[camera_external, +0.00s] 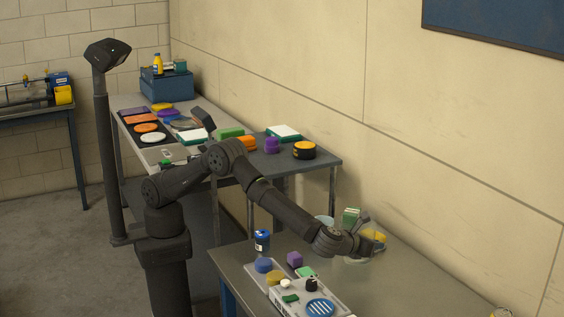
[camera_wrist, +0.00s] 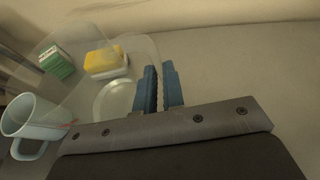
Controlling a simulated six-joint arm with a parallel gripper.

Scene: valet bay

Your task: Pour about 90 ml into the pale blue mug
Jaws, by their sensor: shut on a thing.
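The pale blue mug (camera_wrist: 32,120) stands at the left edge of the wrist view, its handle towards the bottom. In the external view only a bit of the mug (camera_external: 324,219) shows behind my arm. My gripper (camera_wrist: 161,82) has its blue fingers shut on the wall of a clear see-through vessel (camera_wrist: 135,50). The vessel is to the right of the mug in the wrist view and its near edge overlaps the mug in the picture. I cannot tell its tilt or how much liquid it holds. In the external view my gripper (camera_external: 368,238) is over the front table.
A green box (camera_wrist: 57,63) and a yellow-and-white item (camera_wrist: 104,62) lie beyond the vessel. A grey tray (camera_external: 334,308) with coloured pieces and a blue jar (camera_external: 262,241) are on the front table (camera_external: 415,290). The table's right part is mostly bare.

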